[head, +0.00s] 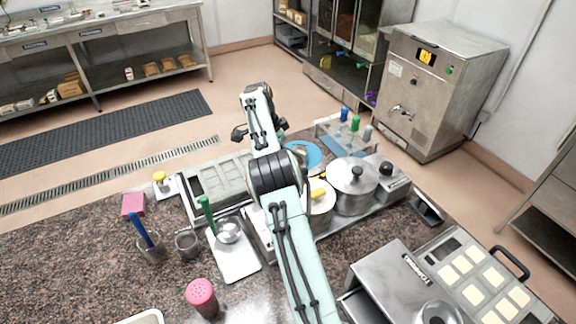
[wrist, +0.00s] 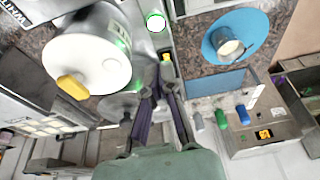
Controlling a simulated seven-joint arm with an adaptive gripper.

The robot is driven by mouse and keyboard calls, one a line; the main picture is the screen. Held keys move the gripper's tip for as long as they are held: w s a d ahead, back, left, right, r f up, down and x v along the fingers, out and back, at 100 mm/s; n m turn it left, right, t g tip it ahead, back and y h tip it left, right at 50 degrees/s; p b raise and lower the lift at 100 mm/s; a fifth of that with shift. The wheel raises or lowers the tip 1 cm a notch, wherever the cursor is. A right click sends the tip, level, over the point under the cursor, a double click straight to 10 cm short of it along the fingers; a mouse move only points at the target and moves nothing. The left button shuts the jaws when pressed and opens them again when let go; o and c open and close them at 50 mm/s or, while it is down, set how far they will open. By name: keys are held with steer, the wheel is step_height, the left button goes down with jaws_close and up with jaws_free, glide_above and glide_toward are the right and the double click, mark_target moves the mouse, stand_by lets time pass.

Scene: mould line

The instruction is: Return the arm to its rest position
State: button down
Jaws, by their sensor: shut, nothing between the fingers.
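My gripper (wrist: 162,90) shows in the wrist view, its two dark fingers reaching up from the bottom middle. It is shut and holds nothing. In the head view my arm rises from the bottom edge over the counter and bends at its far end; the fingers cannot be made out clearly there. In the wrist view a white round piece with a yellow knob (wrist: 95,70) lies left of the fingers. A blue dish (wrist: 213,48) with a small cup lies to their upper right, apart from them.
In the head view, a steel pot (head: 353,190) stands right of my arm and a grey mould tray (head: 190,212) left of it. A bottle rack (head: 322,128) stands beyond. A white board (head: 236,262), green-handled tool and pink shaker (head: 202,297) are near.

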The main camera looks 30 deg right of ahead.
steer(key=shift+a+r, duration=0.15)
steer(key=shift+r, duration=0.4)
steer(key=s+a+r+t, duration=0.1)
steer(key=a+r+t, duration=0.25)
steer(key=r, duration=1.25)
steer(key=s+a+r+n+y, duration=0.1)
steer(key=s+a+r+n, duration=0.15)
steer(key=s, duration=0.35)
steer(key=s+a+r+n+y, duration=0.1)
steer(key=s+a+r, duration=0.3)
steer(key=s, duration=0.2)
steer(key=s+a+f+n+g, duration=0.1)
steer(key=s+a+f+n, duration=0.2)
steer(key=s+f+n, duration=0.2)
steer(key=s+a+f+n+g+y, duration=0.1)
steer(key=s+a+f+n, duration=0.3)
steer(key=s, duration=0.8)
steer(key=s+a+f+n+g+y, duration=0.1)
steer(key=s+a+f+n+g, duration=0.1)
steer(key=s+f+n, duration=0.4)
steer(key=s+a, duration=0.1)
steer(key=s, duration=0.2)
steer(key=shift+s+a+f+n, duration=0.15)
steer(key=shift+a+f+n, duration=0.05)
steer(key=shift+n, duration=0.15)
